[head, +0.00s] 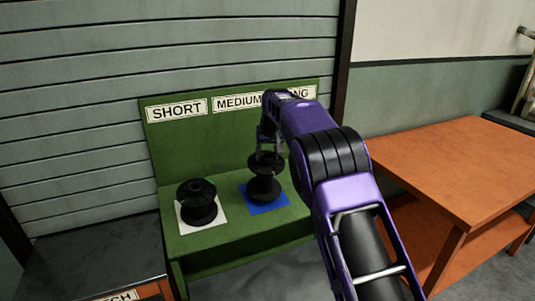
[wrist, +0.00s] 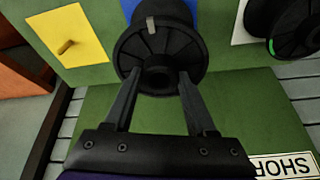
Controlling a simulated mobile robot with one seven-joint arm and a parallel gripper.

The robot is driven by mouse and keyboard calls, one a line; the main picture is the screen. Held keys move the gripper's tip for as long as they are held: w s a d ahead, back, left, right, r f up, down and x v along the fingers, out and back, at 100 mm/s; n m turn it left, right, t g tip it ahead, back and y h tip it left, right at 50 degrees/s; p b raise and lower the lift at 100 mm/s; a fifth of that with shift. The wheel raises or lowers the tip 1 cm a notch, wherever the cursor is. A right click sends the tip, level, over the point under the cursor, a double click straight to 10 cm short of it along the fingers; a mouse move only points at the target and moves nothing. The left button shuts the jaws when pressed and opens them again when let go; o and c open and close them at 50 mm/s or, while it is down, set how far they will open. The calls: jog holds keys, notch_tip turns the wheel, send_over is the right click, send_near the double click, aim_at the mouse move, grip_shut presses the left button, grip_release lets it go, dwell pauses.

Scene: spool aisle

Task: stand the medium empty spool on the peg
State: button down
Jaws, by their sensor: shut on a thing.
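The medium spool (head: 264,187), black with a wide flange at each end, is upright over the blue square (head: 283,202) under the MEDIUM label. It also shows in the wrist view (wrist: 185,50), with a small light mark on its upper flange. My gripper (head: 266,150) comes from above and is shut on the spool's top; in the wrist view its two fingers (wrist: 158,80) lie on either side of the hub. I cannot tell whether the spool rests on the blue square. A small brown peg (wrist: 67,47) sticks up from a yellow square in the wrist view.
The green stand (head: 215,240) has a back board labelled SHORT, MEDIUM and a partly hidden third label. A shorter black spool (head: 198,202) stands on a white square at left. An orange table (head: 460,165) is at right. My arm hides the stand's right part.

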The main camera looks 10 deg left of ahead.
jog(key=shift+w+a+f, duration=0.1)
jog(key=shift+f, duration=0.55)
jog(key=shift+w+a+f, duration=0.1)
jog(key=shift+f, duration=0.5)
jog(key=shift+c, duration=0.7)
grip_release()
jog(key=shift+f, duration=0.1)
jog(key=shift+d, duration=0.1)
jog(key=v, duration=1.7)
jog(key=shift+r, duration=0.25)
jog(key=shift+s, duration=0.1)
